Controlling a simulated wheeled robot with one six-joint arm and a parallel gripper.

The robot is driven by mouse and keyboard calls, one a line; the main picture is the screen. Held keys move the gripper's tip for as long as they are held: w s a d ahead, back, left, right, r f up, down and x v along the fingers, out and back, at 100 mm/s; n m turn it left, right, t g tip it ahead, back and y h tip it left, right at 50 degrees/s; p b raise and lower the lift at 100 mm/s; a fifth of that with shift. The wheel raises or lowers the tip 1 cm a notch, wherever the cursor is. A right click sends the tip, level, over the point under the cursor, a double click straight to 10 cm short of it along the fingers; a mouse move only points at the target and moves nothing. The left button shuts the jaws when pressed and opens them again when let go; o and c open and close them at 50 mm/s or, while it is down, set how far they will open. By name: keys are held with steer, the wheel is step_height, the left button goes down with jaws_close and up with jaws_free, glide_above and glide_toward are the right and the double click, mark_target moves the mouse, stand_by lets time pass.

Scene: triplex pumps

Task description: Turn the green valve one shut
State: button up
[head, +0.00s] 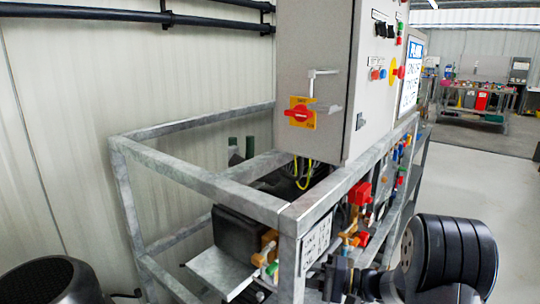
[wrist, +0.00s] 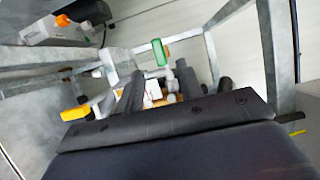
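In the wrist view a green valve handle (wrist: 158,52) stands upright just beyond my fingertips, near the line between them. My gripper (wrist: 160,70) shows two dark fingers spread apart with a gap between them. I see nothing held in that gap; white and yellow fittings show behind it. The handle looks apart from both fingers, though the exact depth is hard to tell. In the head view a small green part (head: 272,269) shows low behind the frame's front post, beside an orange-yellow fitting. I cannot tell if it is the same valve. My black arm fills the lower right there.
A galvanized frame (head: 200,178) surrounds the pumps, with its corner post close by. A grey control cabinet (head: 315,60) with a red rotary switch (head: 297,113) stands above. Red-handled valves (head: 360,193) line the frame's right side. Open floor (head: 485,180) lies to the right.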

mark_target(272, 265)
steer(key=x, duration=0.6)
steer(key=shift+a, duration=0.3)
steer(key=shift+w+a+r, duration=0.2)
steer(key=shift+a+r, duration=0.05)
steer(key=n+h+p, duration=0.1)
steer(key=n+p, duration=0.1)
steer(key=n+h+p, duration=0.1)
steer(key=n+p, duration=0.1)
steer(key=n, duration=0.1)
steer(key=shift+s+r+p, duration=0.1)
steer(key=shift+r+p, duration=0.1)
steer(key=shift+p, duration=0.15)
steer(key=n+h+p, duration=0.1)
steer(key=n+p, duration=0.1)
steer(key=p, duration=0.1)
steer(key=n+t+h+p, duration=0.1)
steer(key=n+p, duration=0.1)
steer(key=p, duration=0.2)
steer(key=shift+t+h, duration=0.3)
steer(key=b+v, duration=0.1)
steer(key=v, duration=0.9)
steer(key=shift+s+d, duration=0.25)
steer(key=shift+d, duration=0.1)
steer(key=shift+a+f+n, duration=0.1)
steer(key=shift+a+n, duration=0.05)
steer(key=shift+n, duration=0.15)
